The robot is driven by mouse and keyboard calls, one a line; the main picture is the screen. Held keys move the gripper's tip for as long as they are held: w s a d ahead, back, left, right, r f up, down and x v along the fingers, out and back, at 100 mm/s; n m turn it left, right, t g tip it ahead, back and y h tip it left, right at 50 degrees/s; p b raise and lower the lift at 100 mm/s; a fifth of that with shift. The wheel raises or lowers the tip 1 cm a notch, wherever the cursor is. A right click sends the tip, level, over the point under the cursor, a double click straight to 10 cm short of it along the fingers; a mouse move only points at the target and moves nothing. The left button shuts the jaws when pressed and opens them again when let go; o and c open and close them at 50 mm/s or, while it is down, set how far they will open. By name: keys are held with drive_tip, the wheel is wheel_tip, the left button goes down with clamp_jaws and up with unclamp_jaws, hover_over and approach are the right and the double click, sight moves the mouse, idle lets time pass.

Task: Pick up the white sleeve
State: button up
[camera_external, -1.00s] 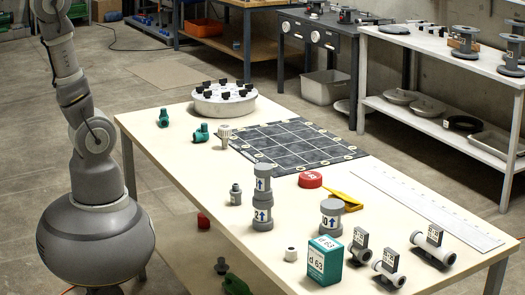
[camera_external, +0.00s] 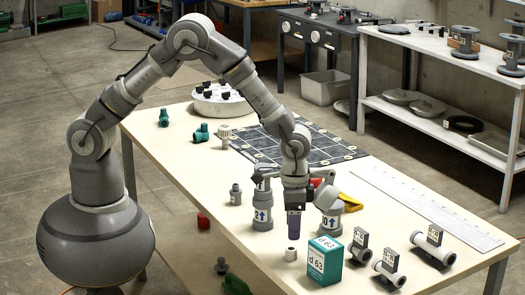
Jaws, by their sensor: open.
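The white sleeve (camera_external: 291,255) is a small short white cylinder with a dark bore, standing on the table left of the teal "d 63" box. My gripper (camera_external: 294,238) points straight down just above and slightly behind it. Its jaws are open and look narrow from this side. In the picture the fingertips end close to the sleeve's top; I cannot tell the exact gap.
A grey stacked fitting (camera_external: 262,208) stands left of my gripper and another grey fitting (camera_external: 330,213) right of it, both close. The teal box (camera_external: 325,261) is near the sleeve's right. Grey valve-like fittings (camera_external: 389,267) stand farther right. The table's front edge is near.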

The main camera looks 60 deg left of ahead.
sight(292, 247)
wheel_tip(292, 247, down, 7)
drive_tip(key=b, duration=0.3)
drive_tip(key=shift+s+f, duration=0.1)
drive_tip(key=shift+f, duration=0.05)
drive_tip(key=shift+c, duration=0.6)
drive_tip(key=c, duration=1)
